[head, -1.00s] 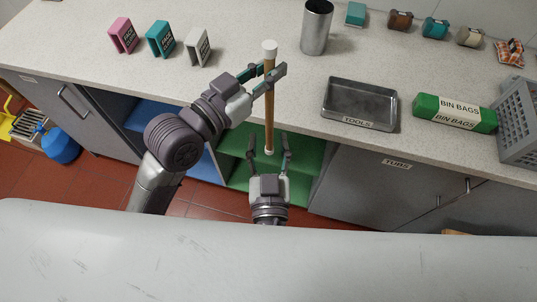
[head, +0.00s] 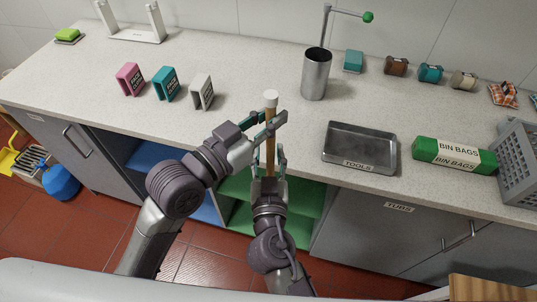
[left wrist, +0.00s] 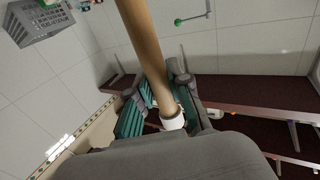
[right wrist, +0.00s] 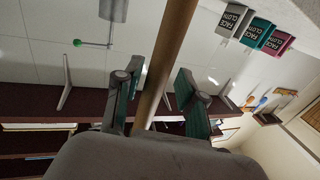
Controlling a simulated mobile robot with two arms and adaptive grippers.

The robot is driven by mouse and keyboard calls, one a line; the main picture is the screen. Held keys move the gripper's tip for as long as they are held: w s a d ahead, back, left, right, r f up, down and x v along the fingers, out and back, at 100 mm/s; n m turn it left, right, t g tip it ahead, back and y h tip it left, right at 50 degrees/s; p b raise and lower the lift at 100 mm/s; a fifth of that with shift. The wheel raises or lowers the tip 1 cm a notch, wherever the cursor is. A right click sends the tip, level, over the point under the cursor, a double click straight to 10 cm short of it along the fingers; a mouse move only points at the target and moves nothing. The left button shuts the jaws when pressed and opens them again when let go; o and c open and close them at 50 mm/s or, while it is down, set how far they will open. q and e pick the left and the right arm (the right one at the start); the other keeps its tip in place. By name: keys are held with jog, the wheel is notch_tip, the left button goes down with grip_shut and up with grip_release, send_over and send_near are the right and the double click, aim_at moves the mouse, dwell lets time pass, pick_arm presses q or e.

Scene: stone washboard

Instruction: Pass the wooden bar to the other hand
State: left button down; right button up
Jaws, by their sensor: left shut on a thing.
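The wooden bar (head: 270,150) is a brown rod with white end caps, held roughly upright in front of the counter edge. My left gripper (head: 268,126) is shut on it near its upper end. The left wrist view shows the bar (left wrist: 145,45) between the fingers, with a white cap close by. My right gripper (head: 268,158) is lower, its fingers on either side of the bar. In the right wrist view the bar (right wrist: 170,60) runs between the open fingers with gaps at both sides. The lower end is hidden in the head view.
The counter behind holds a metal cylinder (head: 316,75), a tools tray (head: 360,148), a green bin bags box (head: 453,155), a grey crate (head: 520,165) and three small cloth boxes, including a white one (head: 201,92). Green shelves (head: 240,215) are below.

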grip_shut()
pick_arm(q)
jog(key=c, duration=1)
grip_release()
